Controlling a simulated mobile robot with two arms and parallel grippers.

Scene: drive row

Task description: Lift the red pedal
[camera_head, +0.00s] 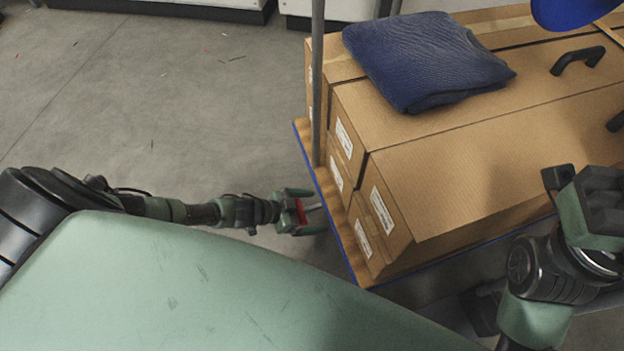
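The red pedal (301,211) shows as a small red piece low at the cart's left edge, with a short grey metal bar running from it toward the cart. My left gripper (306,212) reaches in from the left, and its green fingers lie above and below the red piece in the picture. The fingers partly hide the pedal. I cannot tell whether they press on it. My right arm (540,270) is folded at the lower right beside the cart, and I cannot make out its gripper.
The cart's wooden deck (335,222) with a blue edge carries cardboard boxes (470,150) and a folded dark blue blanket (425,60). A grey upright post (317,90) stands at its left edge. Open concrete floor (170,90) lies to the left.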

